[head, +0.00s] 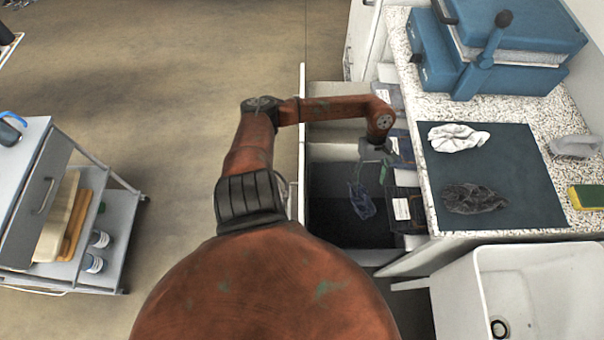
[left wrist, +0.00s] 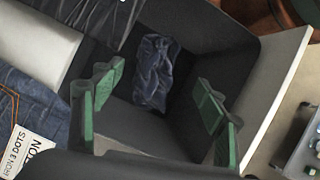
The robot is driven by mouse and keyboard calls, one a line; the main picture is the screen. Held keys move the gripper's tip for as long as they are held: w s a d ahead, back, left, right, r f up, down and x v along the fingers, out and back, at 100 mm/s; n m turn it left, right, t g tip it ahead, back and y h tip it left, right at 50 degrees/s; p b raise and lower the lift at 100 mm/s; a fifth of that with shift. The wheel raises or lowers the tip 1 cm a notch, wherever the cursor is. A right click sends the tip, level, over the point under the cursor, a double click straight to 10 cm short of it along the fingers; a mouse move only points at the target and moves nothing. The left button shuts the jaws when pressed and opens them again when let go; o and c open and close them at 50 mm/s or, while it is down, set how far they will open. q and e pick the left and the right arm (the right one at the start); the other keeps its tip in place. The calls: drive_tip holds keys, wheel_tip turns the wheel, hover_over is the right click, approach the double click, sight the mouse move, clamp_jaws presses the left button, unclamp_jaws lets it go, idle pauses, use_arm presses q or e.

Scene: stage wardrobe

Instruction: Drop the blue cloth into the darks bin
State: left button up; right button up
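The blue cloth (head: 362,201) is a small crumpled dark-blue piece within the opening of a dark bin (head: 328,222). In the left wrist view the blue cloth (left wrist: 153,72) shows against the dark inside of the bin (left wrist: 218,42), beyond the fingertips and apart from them. I cannot tell whether it rests on the bottom. My left gripper (head: 372,168) is over the bin. Its green fingers are wide apart and empty in the left wrist view (left wrist: 157,105). No label for darks is readable on the bin. My right gripper is in neither view.
A speckled counter (head: 412,92) stands at right with a dark mat (head: 530,165), a white cloth (head: 457,137) and a black cloth (head: 472,198). A blue press (head: 500,50) is behind, a white sink (head: 455,295) in front. A cart (head: 110,225) stands left; the floor between is clear.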

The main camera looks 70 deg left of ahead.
use_arm(q)
drive_tip(key=shift+o, duration=0.9)
drive_tip(key=shift+r, duration=0.1)
drive_tip(key=v, duration=1.2)
drive_tip(key=shift+w, duration=0.1)
